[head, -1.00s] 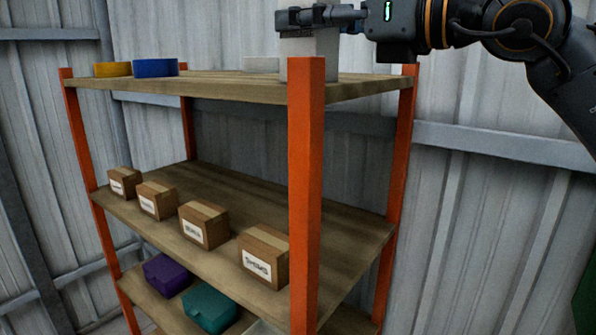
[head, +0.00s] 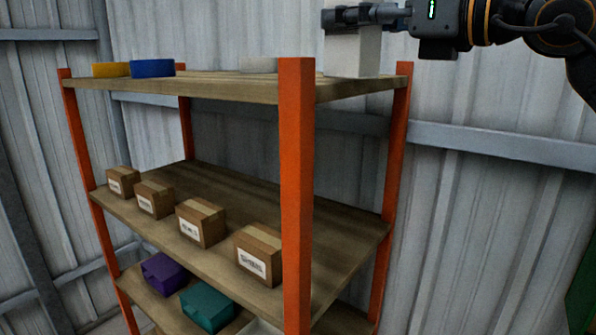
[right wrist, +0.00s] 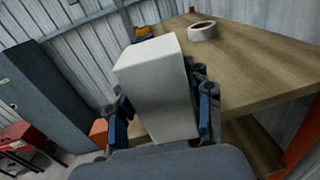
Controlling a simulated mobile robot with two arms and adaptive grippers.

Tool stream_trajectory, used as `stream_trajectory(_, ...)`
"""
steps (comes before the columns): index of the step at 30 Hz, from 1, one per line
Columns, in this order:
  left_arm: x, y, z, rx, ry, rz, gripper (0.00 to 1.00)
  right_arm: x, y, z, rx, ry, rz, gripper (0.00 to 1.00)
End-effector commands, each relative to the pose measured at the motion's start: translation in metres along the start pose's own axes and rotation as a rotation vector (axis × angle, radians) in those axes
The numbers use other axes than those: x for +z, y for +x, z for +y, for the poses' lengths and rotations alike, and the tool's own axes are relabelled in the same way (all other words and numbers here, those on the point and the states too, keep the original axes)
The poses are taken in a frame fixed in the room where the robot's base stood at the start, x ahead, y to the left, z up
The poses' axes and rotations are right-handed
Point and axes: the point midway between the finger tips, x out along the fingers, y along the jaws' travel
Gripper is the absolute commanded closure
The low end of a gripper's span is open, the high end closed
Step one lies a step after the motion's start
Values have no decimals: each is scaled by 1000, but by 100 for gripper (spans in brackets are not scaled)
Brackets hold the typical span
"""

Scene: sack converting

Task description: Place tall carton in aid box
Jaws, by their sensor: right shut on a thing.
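The tall carton is a plain white upright box (head: 354,54) at the right end of the shelf's top board in the head view. My right gripper (head: 342,18) is shut on its upper part from the right. In the right wrist view the carton (right wrist: 155,80) fills the space between the two fingers, beside the top board. I cannot tell whether its base touches the board. No box marked as the aid box can be made out. My left gripper is not in view.
Several brown cartons (head: 202,222) line the middle board. A red object (right wrist: 22,135) stands lower left in the wrist view.

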Motion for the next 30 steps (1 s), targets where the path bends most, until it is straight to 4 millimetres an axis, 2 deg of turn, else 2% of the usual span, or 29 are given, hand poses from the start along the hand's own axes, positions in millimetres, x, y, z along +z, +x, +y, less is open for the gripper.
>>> stream_trajectory(9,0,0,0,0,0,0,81,5,-39,-52,-112,-1,-2,80)
stream_trajectory(18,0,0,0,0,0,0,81,4,-72,-91,-197,0,0,80)
stream_trajectory(26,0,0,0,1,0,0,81,-32,-54,-91,-149,2,2,80)
stream_trajectory(30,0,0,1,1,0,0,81,-59,-44,-91,-117,3,4,80)
